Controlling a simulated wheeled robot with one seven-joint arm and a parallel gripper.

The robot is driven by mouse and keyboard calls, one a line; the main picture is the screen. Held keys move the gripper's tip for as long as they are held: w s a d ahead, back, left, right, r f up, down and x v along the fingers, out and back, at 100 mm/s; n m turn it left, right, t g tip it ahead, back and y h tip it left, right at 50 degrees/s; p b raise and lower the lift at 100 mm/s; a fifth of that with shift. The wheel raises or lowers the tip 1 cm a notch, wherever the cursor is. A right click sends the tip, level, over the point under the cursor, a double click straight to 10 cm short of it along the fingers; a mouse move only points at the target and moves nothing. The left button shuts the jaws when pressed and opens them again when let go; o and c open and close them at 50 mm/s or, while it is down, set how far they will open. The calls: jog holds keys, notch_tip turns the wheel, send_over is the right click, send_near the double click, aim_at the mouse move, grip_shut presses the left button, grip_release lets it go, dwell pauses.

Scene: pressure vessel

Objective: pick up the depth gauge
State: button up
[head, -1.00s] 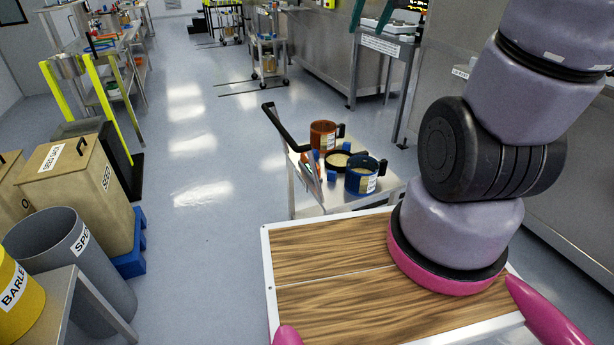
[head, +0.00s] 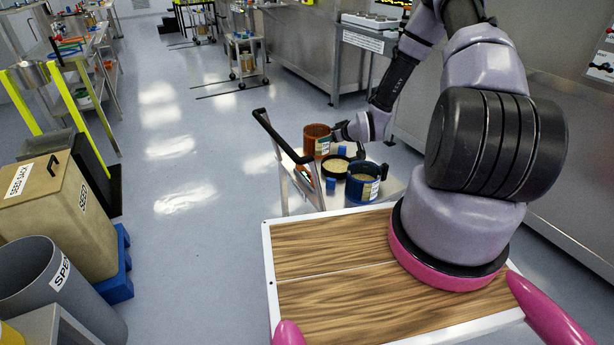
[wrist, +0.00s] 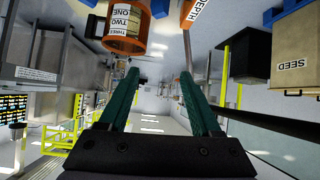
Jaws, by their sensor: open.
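The depth gauge (wrist: 196,14) shows at the top of the wrist view, with an orange body lettered DEPTH and a thin metal rod. The rod runs down to just beyond the right fingertip, and the body's top is cut off by the frame edge. My gripper (wrist: 161,78) is open, its two teal fingers apart with nothing between them. In the head view my gripper (head: 329,142) is above the small cart, beside the orange mug (head: 315,138). I cannot make out the gauge clearly in the head view.
The cart (head: 290,190) also holds a blue mug (head: 362,184) and a dark round dish (head: 335,166). Its black handle (head: 280,136) rises at the left. The orange mug also shows at the wrist view's upper left (wrist: 126,42). Open floor lies left of the cart.

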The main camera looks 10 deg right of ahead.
aim_at(308, 167)
jog(key=s+a+f+m+t, duration=0.1)
jog(key=s+a+f+t, duration=0.3)
jog(key=f, duration=0.7)
jog(key=shift+g, duration=0.4)
jog(key=x, duration=0.7)
jog(key=f+x, duration=0.1)
jog(key=x, duration=0.2)
jog(key=shift+s+a, duration=0.15)
jog(key=shift+a, duration=0.3)
grip_shut()
